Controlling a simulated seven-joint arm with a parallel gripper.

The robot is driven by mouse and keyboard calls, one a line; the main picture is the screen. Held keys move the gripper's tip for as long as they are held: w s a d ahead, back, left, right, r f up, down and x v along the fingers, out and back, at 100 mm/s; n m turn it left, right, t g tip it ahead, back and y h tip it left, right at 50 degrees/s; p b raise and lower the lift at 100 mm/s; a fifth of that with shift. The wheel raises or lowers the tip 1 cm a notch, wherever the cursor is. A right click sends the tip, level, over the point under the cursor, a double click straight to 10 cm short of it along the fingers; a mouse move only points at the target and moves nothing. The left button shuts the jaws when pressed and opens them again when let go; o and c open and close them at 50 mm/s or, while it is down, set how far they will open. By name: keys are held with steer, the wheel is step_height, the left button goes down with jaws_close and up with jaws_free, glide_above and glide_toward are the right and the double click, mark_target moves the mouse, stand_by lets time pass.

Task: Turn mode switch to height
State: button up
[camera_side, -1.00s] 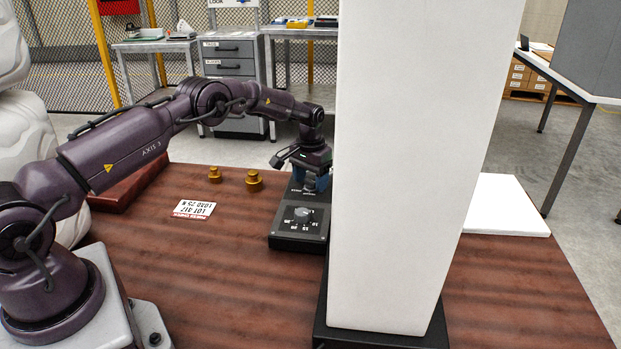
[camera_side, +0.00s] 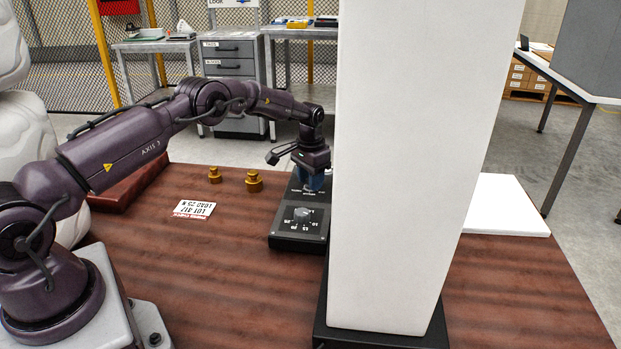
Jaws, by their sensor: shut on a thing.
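A dark control box (camera_side: 284,242) lies on the brown table, partly hidden behind the tall white column. A round grey dial (camera_side: 303,215) with a printed scale around it shows on its near part. My gripper (camera_side: 312,184) points down over the far part of the box, with its blue fingers low against the panel. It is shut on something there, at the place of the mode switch. The fingers hide the switch itself, so its setting cannot be read.
The tall white column (camera_side: 420,180) on a black base (camera_side: 380,338) stands just right of the box and blocks the view behind it. Two brass weights (camera_side: 254,181) and a white label card (camera_side: 194,209) are left of the box. A white board (camera_side: 505,205) lies at the right.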

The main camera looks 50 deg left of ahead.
steer(key=m, duration=0.4)
steer(key=shift+m, duration=0.3)
steer(key=m, duration=0.4)
steer(key=shift+m, duration=0.3)
steer(key=o, duration=0.9)
steer(key=shift+o, duration=0.2)
steer(key=shift+r, duration=0.1)
step_height(320, 180, up, 13)
